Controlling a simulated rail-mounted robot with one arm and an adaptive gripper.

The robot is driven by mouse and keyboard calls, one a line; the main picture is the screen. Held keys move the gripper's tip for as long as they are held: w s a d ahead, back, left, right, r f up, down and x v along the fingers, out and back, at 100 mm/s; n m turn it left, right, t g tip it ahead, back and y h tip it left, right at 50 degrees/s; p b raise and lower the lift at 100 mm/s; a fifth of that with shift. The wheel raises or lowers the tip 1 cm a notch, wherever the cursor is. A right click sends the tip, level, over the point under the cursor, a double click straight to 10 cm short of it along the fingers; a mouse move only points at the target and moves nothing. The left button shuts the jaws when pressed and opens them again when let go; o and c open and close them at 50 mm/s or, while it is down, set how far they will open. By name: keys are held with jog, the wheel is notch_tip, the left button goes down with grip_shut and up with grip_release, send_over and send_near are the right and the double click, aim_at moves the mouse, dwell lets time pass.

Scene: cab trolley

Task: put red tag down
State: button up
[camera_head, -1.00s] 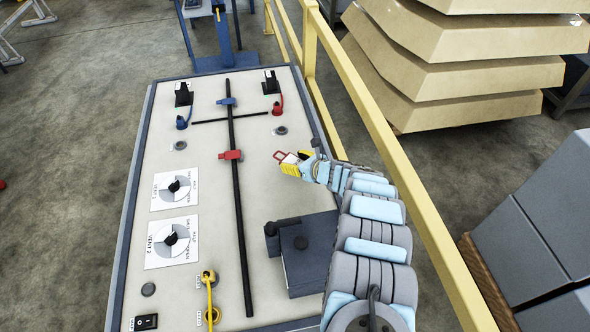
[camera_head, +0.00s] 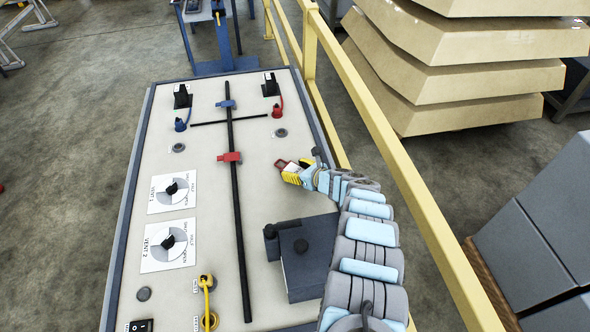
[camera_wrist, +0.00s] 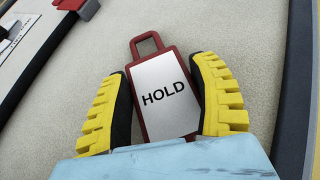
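The red tag (camera_head: 284,164), with a looped handle and a white face reading HOLD, shows large in the wrist view (camera_wrist: 166,95). It is at the right side of the beige panel, slightly turned relative to my fingers. My gripper (camera_head: 294,172) has its yellow fingers spread on either side of the tag; in the wrist view (camera_wrist: 162,85) the left finger is close to its upper left corner and a small gap shows at the right. The tag's lower end is hidden by my gripper. I cannot tell exactly whether it lies flat on the panel.
A black rod with a red clamp (camera_head: 229,157) and blue clamp runs along the panel (camera_head: 200,135). A dark grey block (camera_head: 307,255) stands near my arm. Two vent dials (camera_head: 173,189) are at left. A yellow rail (camera_head: 385,135) borders the right. Bare panel surrounds the tag.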

jog(key=o, duration=0.4)
jog(key=shift+s+d+r+p, duration=0.15)
jog(key=shift+s+r+p, duration=0.05)
jog(key=shift+r+p, duration=0.25)
jog(key=shift+f+p+v, duration=0.2)
jog(key=shift+p+v, duration=1.2)
jog(key=shift+v, duration=0.95)
